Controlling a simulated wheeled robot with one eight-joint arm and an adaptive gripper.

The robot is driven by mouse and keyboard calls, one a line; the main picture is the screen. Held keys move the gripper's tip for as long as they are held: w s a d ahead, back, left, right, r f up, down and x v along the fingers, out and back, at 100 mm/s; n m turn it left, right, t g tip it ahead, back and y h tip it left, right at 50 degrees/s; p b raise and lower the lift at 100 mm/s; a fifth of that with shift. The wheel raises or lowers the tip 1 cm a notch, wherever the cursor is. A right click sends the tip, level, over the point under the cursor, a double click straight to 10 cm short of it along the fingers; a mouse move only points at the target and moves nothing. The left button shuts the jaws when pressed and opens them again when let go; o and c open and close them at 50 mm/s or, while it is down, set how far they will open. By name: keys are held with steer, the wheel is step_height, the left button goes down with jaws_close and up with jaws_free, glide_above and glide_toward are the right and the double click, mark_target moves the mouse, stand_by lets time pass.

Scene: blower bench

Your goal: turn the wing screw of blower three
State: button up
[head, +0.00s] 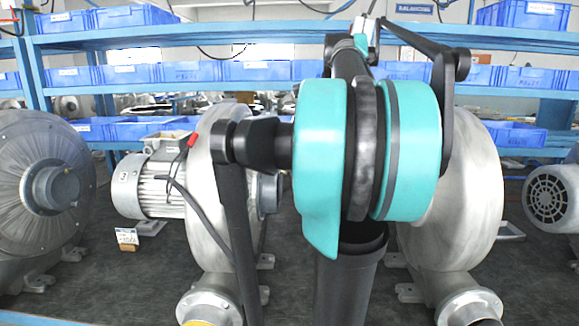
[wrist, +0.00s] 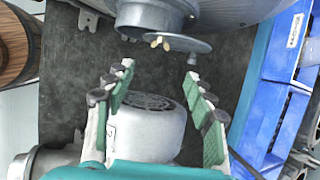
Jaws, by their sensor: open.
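In the wrist view, a small cream-coloured wing screw (wrist: 160,42) sits at the edge of a round grey flange (wrist: 150,18) on a metal blower housing. My gripper (wrist: 158,76) is open, its two green-padded fingers spread wide with nothing between them. The wing screw lies beyond the fingertips, roughly in line with the gap and apart from them. Below, between the fingers, is a grey motor (wrist: 147,128) with a round vented end. In the head view my arm blocks the middle, and I cannot make out the gripper's fingers or the wing screw there.
In the head view, a blower (head: 210,165) with a grey motor (head: 150,190) stands left of my arm, another housing (head: 470,190) to its right, and one at far left (head: 40,190). Blue bins (head: 110,75) line the shelves behind. The wrist view shows a blue bin (wrist: 285,55) at right.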

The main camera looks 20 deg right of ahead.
steer(key=x, duration=1.1)
steer(key=shift+w+f, duration=0.15)
steer(key=shift+f, duration=0.15)
steer(key=shift+c, duration=0.6)
steer(key=c, duration=1)
